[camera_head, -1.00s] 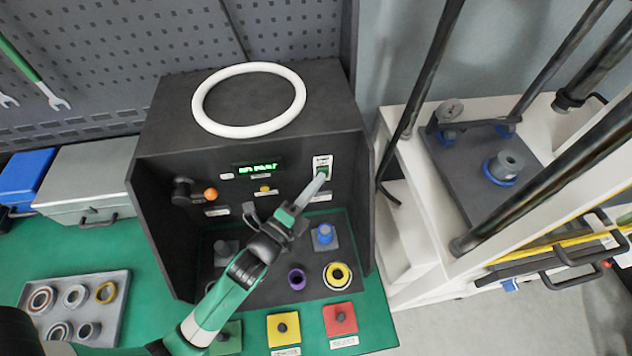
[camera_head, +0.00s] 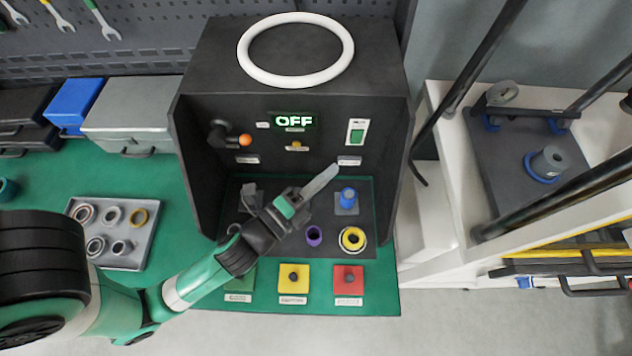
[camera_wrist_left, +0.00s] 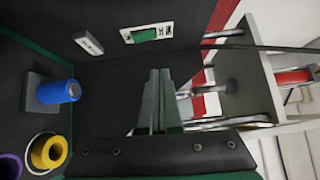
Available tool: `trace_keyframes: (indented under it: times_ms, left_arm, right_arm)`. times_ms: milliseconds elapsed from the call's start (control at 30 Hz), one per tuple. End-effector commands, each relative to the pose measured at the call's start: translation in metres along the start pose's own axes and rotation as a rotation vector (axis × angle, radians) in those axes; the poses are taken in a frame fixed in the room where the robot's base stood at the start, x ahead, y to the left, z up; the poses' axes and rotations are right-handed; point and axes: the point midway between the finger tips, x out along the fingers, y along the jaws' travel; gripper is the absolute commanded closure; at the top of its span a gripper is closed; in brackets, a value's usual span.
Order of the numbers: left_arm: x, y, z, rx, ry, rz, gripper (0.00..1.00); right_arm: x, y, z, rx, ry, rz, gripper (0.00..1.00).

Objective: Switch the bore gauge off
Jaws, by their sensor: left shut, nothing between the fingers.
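The bore gauge is a dark open-fronted box (camera_head: 190,110). Its display (camera_head: 294,122) reads "OFF" in bright letters. A green rocker switch (camera_head: 357,134) on a white plate is at the right of its back panel; it also shows at the top of the left wrist view (camera_wrist_left: 145,34). My left gripper (camera_head: 332,174) is shut and empty, below and left of the switch and apart from it. Its closed fingers (camera_wrist_left: 160,82) show in the left wrist view. My right gripper is not in view.
An orange-knobbed lever (camera_head: 245,140) is on the panel's left. A blue cylinder (camera_head: 348,195), a purple ring (camera_head: 314,236) and a yellow ring (camera_head: 352,239) lie below. Yellow (camera_head: 292,277) and red (camera_head: 348,280) pads are in front. A parts tray (camera_head: 150,235) is left.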

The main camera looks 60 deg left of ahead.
Motion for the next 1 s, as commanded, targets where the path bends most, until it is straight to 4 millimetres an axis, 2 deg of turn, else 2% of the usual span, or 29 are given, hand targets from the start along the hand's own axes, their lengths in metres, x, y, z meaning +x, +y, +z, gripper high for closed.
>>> trace_keyframes:
  times_ms: [100, 300, 867, 933, 1000]
  left_arm:
    - [-0.020, 0.001, -0.001, 0.000, 0.004, 0.001, 1.00]
    - [-0.032, -0.004, 0.000, 0.000, 0.001, -0.001, 1.00]
    - [-0.032, -0.004, 0.000, 0.000, 0.000, -0.001, 1.00]
    - [-0.028, -0.010, 0.000, -0.005, -0.002, -0.018, 1.00]
    - [-0.017, -0.028, -0.003, -0.022, -0.006, -0.069, 1.00]
  right_arm:
    - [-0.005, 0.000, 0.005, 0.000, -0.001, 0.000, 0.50]
    - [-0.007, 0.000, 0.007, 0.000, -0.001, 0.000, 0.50]
    - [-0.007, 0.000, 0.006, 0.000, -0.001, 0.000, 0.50]
    - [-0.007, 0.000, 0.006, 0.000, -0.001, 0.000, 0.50]
    - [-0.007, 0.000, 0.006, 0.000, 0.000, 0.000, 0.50]
